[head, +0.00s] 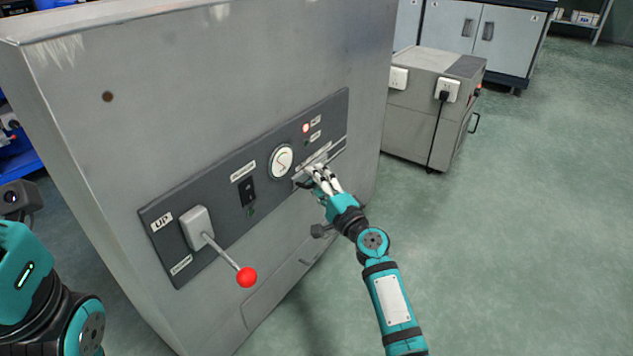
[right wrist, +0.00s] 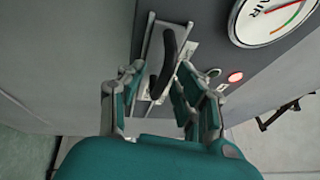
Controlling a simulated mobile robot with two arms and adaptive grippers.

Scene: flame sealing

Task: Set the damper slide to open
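The damper slide (head: 301,177) is a pale metal track on the dark control panel, right of the round gauge. In the right wrist view its curved black handle (right wrist: 166,62) stands up from the metal track (right wrist: 150,38). My right gripper (head: 318,178) is at the slide and partly covers it in the head view. In the right wrist view its fingers (right wrist: 158,98) are spread, one on each side of the handle's lower end, with gaps showing. I cannot tell whether they touch it. The slide's labels are too small to read. My left arm shows at the left edge, but its fingertips do not.
The panel (head: 222,178) also bears a gauge (head: 281,161), a lit red lamp (head: 306,128), a black switch (head: 247,190) and a lever with a red ball (head: 246,277) sticking out. A grey cabinet (head: 425,110) with sockets stands behind. Floor at right is clear.

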